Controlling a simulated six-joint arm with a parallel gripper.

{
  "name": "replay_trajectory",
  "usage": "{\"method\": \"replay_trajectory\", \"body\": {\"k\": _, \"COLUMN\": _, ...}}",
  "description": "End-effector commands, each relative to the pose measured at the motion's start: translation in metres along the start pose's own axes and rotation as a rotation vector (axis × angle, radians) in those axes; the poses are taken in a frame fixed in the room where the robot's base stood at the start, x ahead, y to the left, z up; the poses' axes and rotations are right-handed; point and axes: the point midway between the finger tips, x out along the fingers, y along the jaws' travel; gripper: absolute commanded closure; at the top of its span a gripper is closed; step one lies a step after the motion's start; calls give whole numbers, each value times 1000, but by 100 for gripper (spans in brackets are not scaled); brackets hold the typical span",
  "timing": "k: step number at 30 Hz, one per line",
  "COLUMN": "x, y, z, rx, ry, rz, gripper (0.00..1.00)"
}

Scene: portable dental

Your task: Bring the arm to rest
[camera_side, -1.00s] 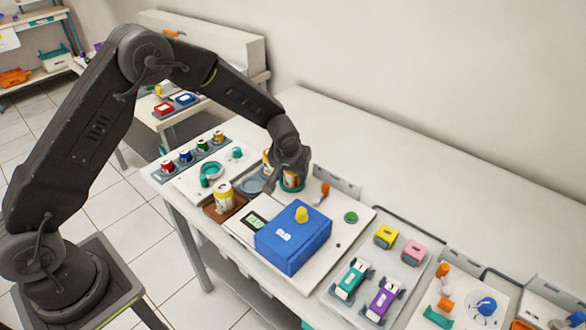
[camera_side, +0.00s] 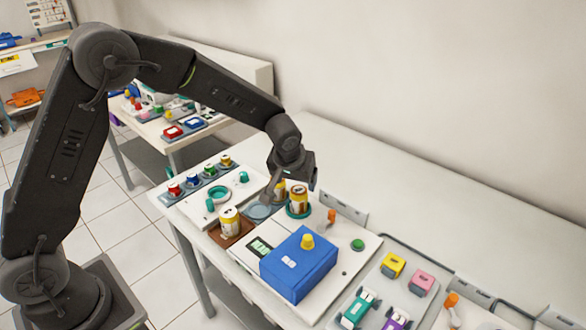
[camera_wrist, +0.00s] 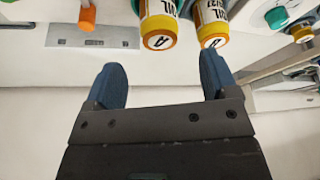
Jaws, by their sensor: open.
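My gripper (camera_side: 290,188) is over the back part of the workstation, just by two yellow-labelled bottles. In the wrist view my gripper (camera_wrist: 160,85) is open, with nothing between its two blue-grey fingers. One bottle (camera_side: 299,200) stands on a teal round base, below and beside the gripper. The other is partly hidden behind the fingers.
A blue box (camera_side: 298,268) with a yellow knob stands in front. Another yellow-labelled bottle (camera_side: 229,222) stands on a brown tray at left. An orange-topped item (camera_side: 331,217) is right of the gripper. The white table (camera_side: 400,190) is clear toward the wall.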

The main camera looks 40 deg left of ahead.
Motion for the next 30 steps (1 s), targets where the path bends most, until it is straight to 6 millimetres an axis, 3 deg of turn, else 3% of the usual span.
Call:
{"method": "replay_trajectory", "body": {"k": 3, "x": -24, "y": 1, "z": 0, "rx": -1, "ry": 3, "rz": 3, "gripper": 20}}
{"method": "replay_trajectory", "body": {"k": 13, "x": -61, "y": -4, "z": 1, "rx": 5, "ry": 4, "rz": 5, "gripper": 20}}
{"method": "replay_trajectory", "body": {"k": 17, "x": -97, "y": -20, "z": 7, "rx": 31, "ry": 12, "rz": 18, "gripper": 20}}
{"method": "replay_trajectory", "body": {"k": 24, "x": -182, "y": -65, "z": 46, "rx": 123, "ry": 32, "rz": 59, "gripper": 20}}
{"method": "replay_trajectory", "body": {"k": 30, "x": -230, "y": -100, "z": 97, "rx": 208, "ry": 54, "rz": 101, "gripper": 20}}
